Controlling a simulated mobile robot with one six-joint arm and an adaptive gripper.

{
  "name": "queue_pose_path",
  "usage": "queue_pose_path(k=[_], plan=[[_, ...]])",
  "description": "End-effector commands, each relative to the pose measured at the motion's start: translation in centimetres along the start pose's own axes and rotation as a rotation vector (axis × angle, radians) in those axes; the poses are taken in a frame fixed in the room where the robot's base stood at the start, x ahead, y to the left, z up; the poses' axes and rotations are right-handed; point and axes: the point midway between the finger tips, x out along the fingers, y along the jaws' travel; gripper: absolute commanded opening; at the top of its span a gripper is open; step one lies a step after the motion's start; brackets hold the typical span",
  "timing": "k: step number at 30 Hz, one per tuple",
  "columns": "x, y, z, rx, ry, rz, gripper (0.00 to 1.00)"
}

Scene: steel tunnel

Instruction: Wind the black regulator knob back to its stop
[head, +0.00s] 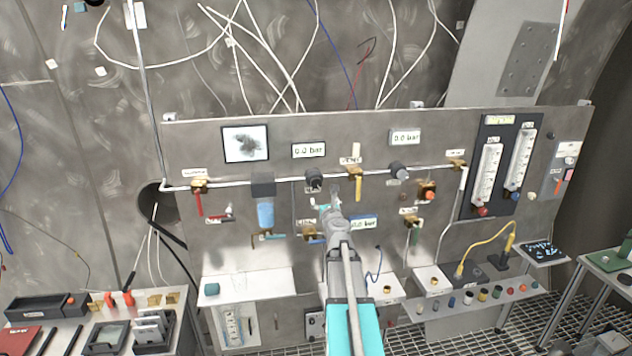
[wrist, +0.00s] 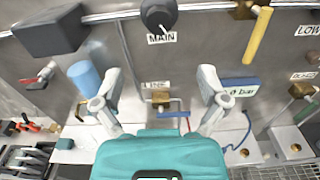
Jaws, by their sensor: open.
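The black regulator knob (head: 314,179) sits on the grey panel below a display reading 0.0 bar. In the wrist view the black knob (wrist: 158,14) is at the top edge, partly cut off, above a MAIN label, with a light mark on its face. My gripper (head: 332,200) is in front of the panel, a little below and right of the knob. In the wrist view my gripper (wrist: 160,86) has its two fingers wide apart with nothing between them. The knob lies beyond the fingertips, apart from them.
A yellow-handled valve (head: 356,185) is right of the knob, and a second dark knob (head: 399,170) is farther right. A blue filter bowl (head: 265,213) hangs to the left. A brass valve (wrist: 160,98) sits below the MAIN label. Small shelves (head: 250,285) jut out lower down.

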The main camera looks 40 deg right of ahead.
Motion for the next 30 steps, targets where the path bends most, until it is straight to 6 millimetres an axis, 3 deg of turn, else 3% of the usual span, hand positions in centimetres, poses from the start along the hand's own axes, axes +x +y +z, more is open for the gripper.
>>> queue_pose_path(k=[14,20,30], plan=[[0.9,0.1,-0.1,-0.005,0.001,0.004,0.93],[3.0,0.1,-0.1,-0.006,0.001,0.005,0.93],[8.1,0.1,-0.1,-0.006,0.001,0.005,0.93]])
